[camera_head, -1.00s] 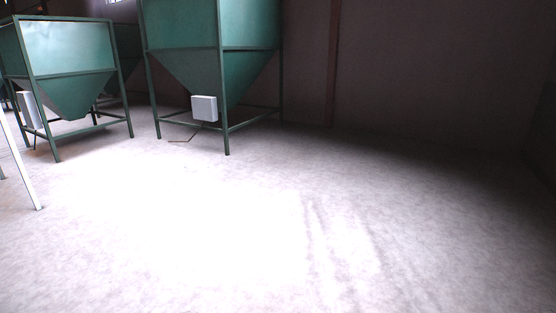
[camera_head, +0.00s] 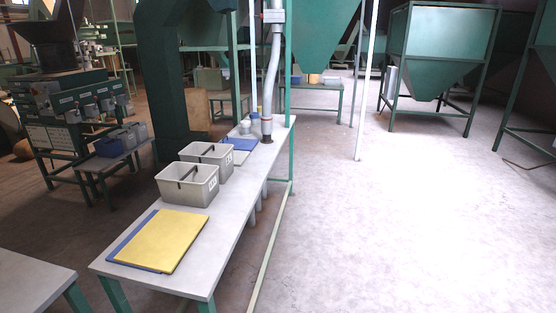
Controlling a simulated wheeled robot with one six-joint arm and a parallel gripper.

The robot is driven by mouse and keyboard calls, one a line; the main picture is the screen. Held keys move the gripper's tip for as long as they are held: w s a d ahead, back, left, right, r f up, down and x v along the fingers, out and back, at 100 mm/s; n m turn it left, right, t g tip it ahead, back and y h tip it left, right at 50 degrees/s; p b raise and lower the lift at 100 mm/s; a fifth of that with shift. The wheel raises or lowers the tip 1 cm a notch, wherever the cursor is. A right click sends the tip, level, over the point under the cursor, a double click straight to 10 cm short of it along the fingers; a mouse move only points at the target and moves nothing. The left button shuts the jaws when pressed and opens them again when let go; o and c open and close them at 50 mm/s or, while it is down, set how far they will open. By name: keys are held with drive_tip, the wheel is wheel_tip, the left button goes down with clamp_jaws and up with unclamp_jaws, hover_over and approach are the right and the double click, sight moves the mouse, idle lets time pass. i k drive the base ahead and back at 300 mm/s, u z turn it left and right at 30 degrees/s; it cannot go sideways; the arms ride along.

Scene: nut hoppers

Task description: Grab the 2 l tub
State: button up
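Two light grey rectangular tubs with dark carrying handles stand upright on a long grey bench (camera_head: 225,225). The nearer tub (camera_head: 178,186) and the tub just behind it (camera_head: 222,157) each have a small white label at the right end. The print on the labels is too small to read, so I cannot tell which is the 2 l tub. More small tubs, blue-grey (camera_head: 110,148), sit on a low table at the left, partly hard to make out. My gripper is not in view.
Yellow and blue boards (camera_head: 163,240) lie at the bench's near end. A grey pipe (camera_head: 271,85) comes down at its far end. A white post (camera_head: 363,100) and a green hopper (camera_head: 440,45) stand right. The floor (camera_head: 400,230) right of the bench is clear.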

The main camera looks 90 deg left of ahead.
sight(215, 154)
drive_tip(key=u, duration=2.05)
drive_tip(key=i, duration=3.95)
drive_tip(key=u, duration=1.9)
